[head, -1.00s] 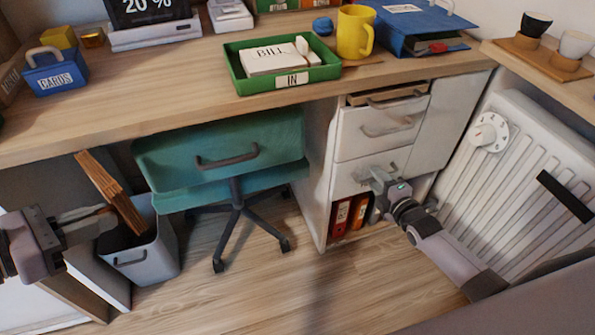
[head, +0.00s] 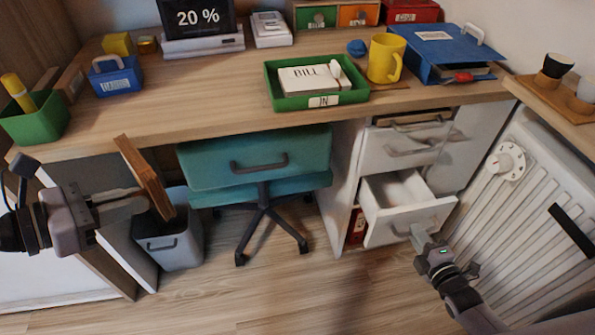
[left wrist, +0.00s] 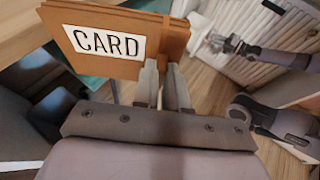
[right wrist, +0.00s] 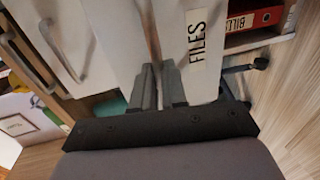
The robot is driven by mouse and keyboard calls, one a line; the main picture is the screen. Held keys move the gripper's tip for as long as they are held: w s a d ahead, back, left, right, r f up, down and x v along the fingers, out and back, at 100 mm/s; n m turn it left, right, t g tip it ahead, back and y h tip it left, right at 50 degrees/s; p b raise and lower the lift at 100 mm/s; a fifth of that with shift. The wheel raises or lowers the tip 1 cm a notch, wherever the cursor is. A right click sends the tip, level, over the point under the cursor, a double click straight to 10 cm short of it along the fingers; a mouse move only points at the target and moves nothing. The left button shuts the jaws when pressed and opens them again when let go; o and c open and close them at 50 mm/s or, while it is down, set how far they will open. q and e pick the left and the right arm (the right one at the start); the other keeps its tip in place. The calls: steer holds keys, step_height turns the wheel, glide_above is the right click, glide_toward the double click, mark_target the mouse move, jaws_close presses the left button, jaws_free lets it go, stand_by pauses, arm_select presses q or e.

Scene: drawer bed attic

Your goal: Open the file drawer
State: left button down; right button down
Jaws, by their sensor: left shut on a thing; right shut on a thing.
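The file drawer (head: 405,222) is a white drawer low in the desk's right pedestal, pulled well out with its inside showing. Its "FILES" label shows on the front in the right wrist view (right wrist: 198,45). My right gripper (head: 422,235) is shut at the drawer front, on its handle, which the fingers mostly hide; the fingers also show in the right wrist view (right wrist: 158,85). My left gripper (head: 140,205) is shut on a brown folder (head: 143,178) marked "CARD" in the left wrist view (left wrist: 110,45), held above the grey bin.
A closed white drawer (head: 385,155) sits above the file drawer. A grey bin (head: 170,240) and a teal chair (head: 240,175) stand under the desk. A white radiator (head: 520,200) is at the right. The floor before the drawer is clear.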

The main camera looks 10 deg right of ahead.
steer(key=f+p+v, duration=0.3)
steer(key=v, duration=1.3)
steer(key=shift+s+p, duration=0.35)
steer(key=shift+s, duration=0.05)
steer(key=shift+d+f, duration=0.1)
steer(key=shift+f, duration=0.05)
steer(key=c, duration=1.2)
jaws_free()
steer(key=shift+s, duration=0.1)
steer(key=p+v, duration=0.1)
steer(key=v, duration=1.1)
